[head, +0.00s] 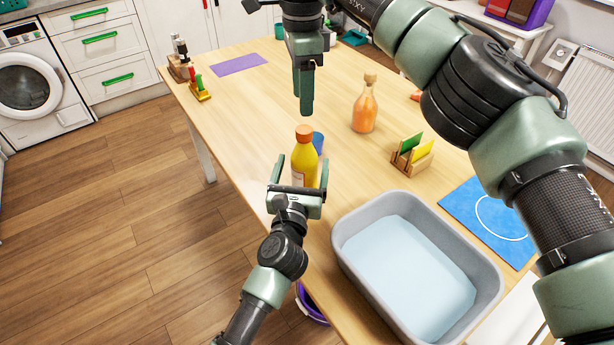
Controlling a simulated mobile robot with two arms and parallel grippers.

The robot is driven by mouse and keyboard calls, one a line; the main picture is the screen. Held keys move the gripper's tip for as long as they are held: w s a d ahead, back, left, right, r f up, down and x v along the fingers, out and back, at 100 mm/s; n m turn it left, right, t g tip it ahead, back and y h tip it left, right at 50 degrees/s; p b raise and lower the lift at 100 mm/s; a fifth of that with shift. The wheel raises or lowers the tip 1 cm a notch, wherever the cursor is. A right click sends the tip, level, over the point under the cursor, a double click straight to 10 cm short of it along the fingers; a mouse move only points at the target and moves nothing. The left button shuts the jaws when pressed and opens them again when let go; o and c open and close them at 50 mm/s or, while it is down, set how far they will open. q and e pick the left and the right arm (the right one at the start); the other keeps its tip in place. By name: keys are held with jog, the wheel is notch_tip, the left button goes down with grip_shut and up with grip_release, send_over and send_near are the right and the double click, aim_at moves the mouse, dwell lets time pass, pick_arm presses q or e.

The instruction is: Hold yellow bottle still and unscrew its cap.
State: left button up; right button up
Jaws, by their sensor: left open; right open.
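The yellow bottle (304,162) stands upright on the wooden table near its left edge. Its orange-brown cap (304,133) is on top. My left gripper (300,174) is open, low at the bottle, with a finger on either side of it; I cannot tell whether they touch it. My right gripper (304,98) is open and empty, pointing down above the cap with a gap between. Its fingers overlap in this view.
A blue item (318,142) stands right behind the bottle. An orange bottle (365,106), a wooden holder (412,156) with green and yellow cards, a grey basin (345,250) and a blue mat (484,220) are to the right. The table's left middle is clear.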

pick_arm(q)
jog(key=w, duration=0.2)
jog(key=w+d, duration=0.1)
jog(key=w, duration=0.1)
jog(key=shift+w, duration=0.4)
grip_shut()
